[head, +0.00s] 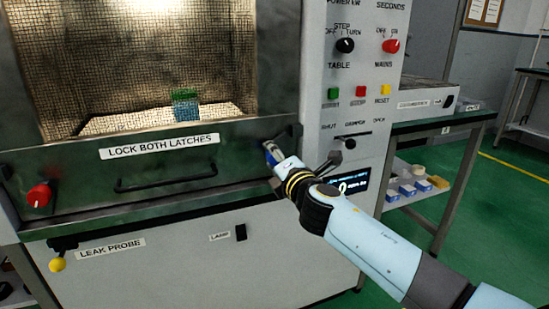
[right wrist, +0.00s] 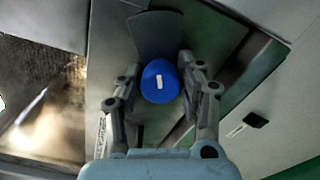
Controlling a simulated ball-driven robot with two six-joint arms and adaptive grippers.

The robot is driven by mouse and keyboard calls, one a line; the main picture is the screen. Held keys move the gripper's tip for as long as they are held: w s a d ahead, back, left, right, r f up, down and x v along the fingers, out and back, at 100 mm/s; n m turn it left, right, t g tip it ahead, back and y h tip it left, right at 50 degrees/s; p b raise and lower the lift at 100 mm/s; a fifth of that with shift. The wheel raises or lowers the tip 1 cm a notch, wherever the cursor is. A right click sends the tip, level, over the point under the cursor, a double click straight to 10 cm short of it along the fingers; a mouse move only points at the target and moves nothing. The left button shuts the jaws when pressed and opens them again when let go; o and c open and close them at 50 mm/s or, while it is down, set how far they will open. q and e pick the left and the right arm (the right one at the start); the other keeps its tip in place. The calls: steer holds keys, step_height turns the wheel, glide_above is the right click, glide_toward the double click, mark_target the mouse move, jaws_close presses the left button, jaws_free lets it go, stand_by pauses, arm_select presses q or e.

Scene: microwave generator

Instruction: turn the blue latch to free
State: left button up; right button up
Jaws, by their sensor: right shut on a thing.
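The blue latch (right wrist: 158,94) shows in the right wrist view as a round blue knob with a white mark, which is nearly upright in that picture. A dark grey flap (right wrist: 155,32) extends from behind it. My right gripper (right wrist: 160,76) has a finger on each side of the knob and is shut on it. In the head view my right gripper (head: 272,153) is at the right end of the oven door, and it hides most of the latch. The red latch (head: 39,195) is at the door's left end. My left gripper is not in view.
The door (head: 75,182) has a dark handle (head: 165,178) and a "lock both latches" label. A green and blue block (head: 185,104) sits inside the chamber. Right of the door, the control panel (head: 350,80) has knobs, buttons and a lever (head: 330,163) close to my right gripper.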

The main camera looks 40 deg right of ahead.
steer(key=m+b, duration=0.1)
steer(key=m, duration=0.1)
steer(key=m+b, duration=0.1)
steer(key=m, duration=0.1)
steer(key=m+b, duration=0.1)
steer(key=m, duration=0.1)
steer(key=shift+f, duration=0.3)
steer(key=m+b, duration=0.2)
steer(key=m, duration=0.2)
steer(key=m+b, duration=0.2)
steer(key=m, duration=0.1)
steer(key=shift+m, duration=0.3)
steer(key=shift+f+m, duration=0.1)
steer(key=shift+m, duration=0.3)
steer(key=shift+m+b, duration=0.55)
steer(key=shift+m, duration=0.75)
steer(key=shift+b, duration=0.3)
steer(key=shift+m, duration=0.3)
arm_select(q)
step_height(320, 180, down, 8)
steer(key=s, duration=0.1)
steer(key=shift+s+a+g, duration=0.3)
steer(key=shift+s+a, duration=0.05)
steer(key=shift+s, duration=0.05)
